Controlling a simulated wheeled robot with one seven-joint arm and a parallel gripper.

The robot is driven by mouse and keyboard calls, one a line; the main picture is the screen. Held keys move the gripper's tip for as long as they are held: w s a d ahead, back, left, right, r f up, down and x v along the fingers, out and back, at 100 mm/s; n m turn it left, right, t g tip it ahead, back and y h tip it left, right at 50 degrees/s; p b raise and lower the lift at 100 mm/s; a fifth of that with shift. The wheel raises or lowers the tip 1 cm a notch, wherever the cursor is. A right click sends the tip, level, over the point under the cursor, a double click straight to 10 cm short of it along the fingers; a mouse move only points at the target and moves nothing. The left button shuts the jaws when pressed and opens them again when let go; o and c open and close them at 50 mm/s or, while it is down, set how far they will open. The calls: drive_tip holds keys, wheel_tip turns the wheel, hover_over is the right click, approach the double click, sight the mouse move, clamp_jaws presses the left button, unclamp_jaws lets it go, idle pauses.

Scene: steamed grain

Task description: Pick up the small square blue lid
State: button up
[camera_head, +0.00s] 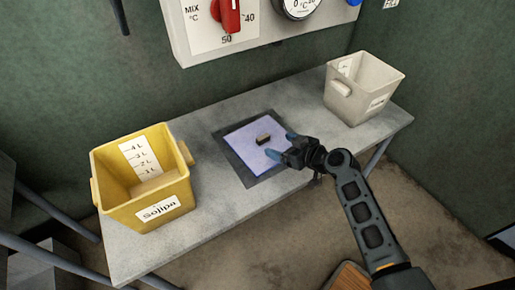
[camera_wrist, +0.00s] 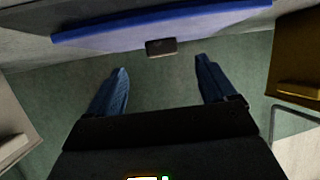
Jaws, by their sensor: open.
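The square blue lid (camera_head: 243,142) lies flat in a dark square frame on the grey table, pale blue on top. A small dark handle with a tan side (camera_head: 264,139) stands at its middle. In the wrist view the lid (camera_wrist: 105,38) runs across the top with its darker blue edge, and the handle (camera_wrist: 161,47) shows between and beyond the fingertips. My gripper (camera_head: 281,146) is open and empty at the right side of the handle, with blue fingers. In the wrist view the gripper (camera_wrist: 161,64) has its fingers wide apart, and neither appears to touch the handle.
A yellow bin (camera_head: 148,205) with volume marks stands at the table's left end. A pale grey bin (camera_head: 359,92) stands at the right end. A white dial panel (camera_head: 213,45) hangs on the green wall behind.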

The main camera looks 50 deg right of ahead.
sight(266, 138)
drive_tip(key=x, duration=0.7)
drive_tip(key=shift+w+a+r, duration=0.1)
drive_tip(key=shift+w+r, duration=0.15)
drive_tip(key=shift+w, duration=0.15)
drive_tip(key=c, duration=1.3)
drive_tip(key=shift+r, duration=0.1)
